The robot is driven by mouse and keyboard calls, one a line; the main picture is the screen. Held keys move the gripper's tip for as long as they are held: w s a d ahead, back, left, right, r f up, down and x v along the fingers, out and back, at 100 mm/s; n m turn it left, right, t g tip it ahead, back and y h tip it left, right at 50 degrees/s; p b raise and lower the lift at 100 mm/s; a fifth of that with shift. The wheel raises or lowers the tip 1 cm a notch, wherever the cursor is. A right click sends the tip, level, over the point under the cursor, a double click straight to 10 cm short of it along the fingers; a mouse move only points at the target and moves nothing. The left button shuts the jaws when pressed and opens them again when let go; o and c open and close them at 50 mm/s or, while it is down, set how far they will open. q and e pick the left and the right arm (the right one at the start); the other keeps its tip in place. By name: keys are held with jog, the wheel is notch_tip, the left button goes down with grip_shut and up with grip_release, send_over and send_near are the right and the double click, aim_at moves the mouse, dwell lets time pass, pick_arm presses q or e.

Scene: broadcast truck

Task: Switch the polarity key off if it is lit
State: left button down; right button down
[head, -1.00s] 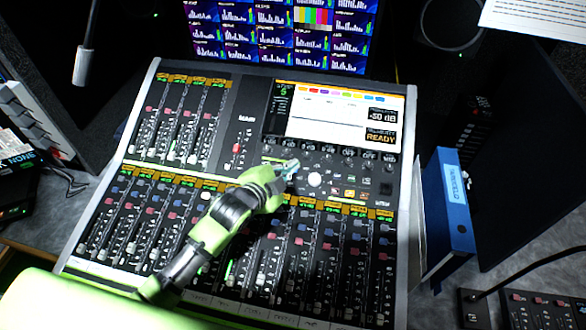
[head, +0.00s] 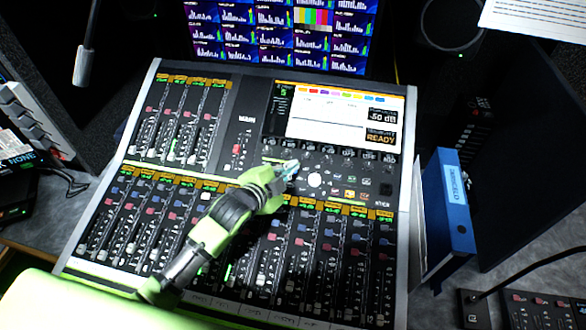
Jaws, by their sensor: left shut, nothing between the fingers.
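The mixing console (head: 409,130) fills the middle of the head view. Its small key area lies below the screen, right of my left gripper. A white round knob (head: 315,180) sits there, with a lit orange key (head: 350,194) and a few other small keys nearby. Their labels are too small to read, so I cannot tell which is the polarity key. My left gripper (head: 291,168) is shut and empty, with its tip over the panel just left of the white knob. The gripper hides keys under it; contact cannot be told. My right gripper is out of view.
The console screen (head: 325,115) is lit and reads -50 dB and READY. A blue binder (head: 447,205) stands right of the console. A monitor wall (head: 280,35) is behind, a microphone (head: 84,65) hangs at upper left, and a small panel (head: 530,308) lies at lower right.

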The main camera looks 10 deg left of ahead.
pick_arm(q)
jog(key=shift+w+f, duration=0.1)
jog(key=shift+f, duration=0.1)
jog(key=shift+w+f, duration=0.1)
jog(key=shift+f, duration=0.1)
jog(key=shift+w+f+b, duration=0.15)
jog(key=shift+f+b, duration=0.15)
jog(key=shift+f, duration=0.1)
dwell(0.6)
jog(key=shift+r, duration=0.1)
jog(key=shift+s+r+p, duration=0.35)
jog(key=shift+r+p, duration=0.35)
jog(key=shift+p, duration=0.35)
jog(key=r+p, duration=0.1)
jog(key=s+r+p, duration=0.1)
jog(key=r+p, duration=0.1)
jog(key=s+r+p, duration=0.1)
jog(key=p, duration=0.1)
jog(key=shift+r, duration=0.3)
